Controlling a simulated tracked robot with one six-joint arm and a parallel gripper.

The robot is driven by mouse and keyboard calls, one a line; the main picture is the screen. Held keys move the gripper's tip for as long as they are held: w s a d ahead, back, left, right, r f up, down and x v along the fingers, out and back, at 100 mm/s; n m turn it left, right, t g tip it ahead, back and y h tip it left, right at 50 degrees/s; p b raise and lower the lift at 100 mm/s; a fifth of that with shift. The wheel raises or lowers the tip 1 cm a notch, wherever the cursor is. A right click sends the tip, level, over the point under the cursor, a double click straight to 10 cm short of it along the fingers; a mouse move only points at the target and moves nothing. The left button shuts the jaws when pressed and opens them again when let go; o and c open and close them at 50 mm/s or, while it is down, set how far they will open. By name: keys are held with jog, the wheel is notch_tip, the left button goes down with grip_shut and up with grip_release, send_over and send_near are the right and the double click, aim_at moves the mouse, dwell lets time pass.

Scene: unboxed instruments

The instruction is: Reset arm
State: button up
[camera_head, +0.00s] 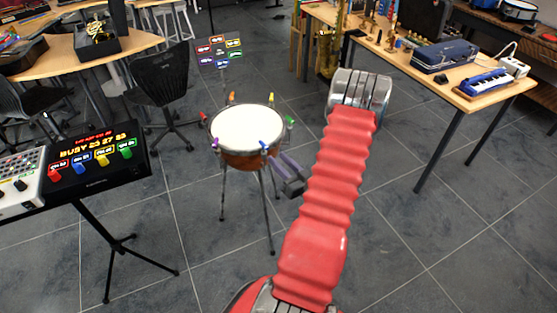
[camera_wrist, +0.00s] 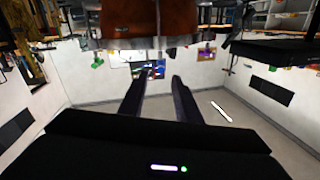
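My red-sleeved arm reaches forward from the bottom of the head view and bends at a grey joint. My gripper (camera_head: 277,158) shows to the left of the arm, close to the lower right side of a drum (camera_head: 241,122). The drum has a white head, an orange-brown body and coloured pegs, and stands on thin metal legs. In the wrist view my gripper (camera_wrist: 163,78) has its two dark fingers apart with nothing between them. The drum's brown body (camera_wrist: 148,20) fills the top middle of that view, beyond the fingertips. Whether the gripper touches the drum cannot be told.
A black panel (camera_head: 100,160) with coloured buttons stands on a tripod at left. A black chair (camera_head: 160,75) is behind it. A wooden table (camera_head: 490,98) with instruments is at right, a saxophone (camera_head: 333,50) near its left end. Tiled floor is clear at lower right.

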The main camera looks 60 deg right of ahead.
dwell(0.5)
jog(key=s+f+m+g+y, duration=0.1)
jog(key=s+f+g, duration=0.35)
jog(key=f, duration=0.25)
jog(key=s+f+g+y, duration=0.1)
jog(key=s+f+g, duration=0.3)
jog(key=f+g, duration=0.25)
jog(key=w+a+r+n+y, duration=0.2)
jog(key=a+r+n, duration=0.1)
jog(key=a+r, duration=1.7)
jog(key=w+a+r+n+y, duration=0.2)
jog(key=w+a+r+n, duration=0.1)
jog(key=a+r, duration=1.7)
jog(key=a+n, duration=0.1)
jog(key=a, duration=0.3)
jog(key=shift+a+r, duration=0.15)
jog(key=shift+a, duration=0.25)
dwell(1.3)
